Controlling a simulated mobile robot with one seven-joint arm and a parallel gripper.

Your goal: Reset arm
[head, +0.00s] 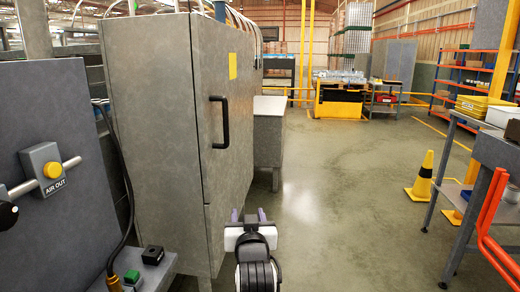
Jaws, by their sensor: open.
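My gripper (249,217) shows at the bottom middle of the head view, at the end of my arm. Its two purple-tipped fingers stand apart and point away from me, with nothing between them. It is in front of a tall grey cabinet (160,120) with a black handle (219,123) and a yellow label. The cabinet door is closed. The gripper appears just right of the cabinet's lower edge and I see no contact.
A grey panel with a yellow AIR OUT button (53,170) stands at the left. A yellow cone (421,177) and a workbench (498,150) are at the right. The middle floor (340,190) is clear.

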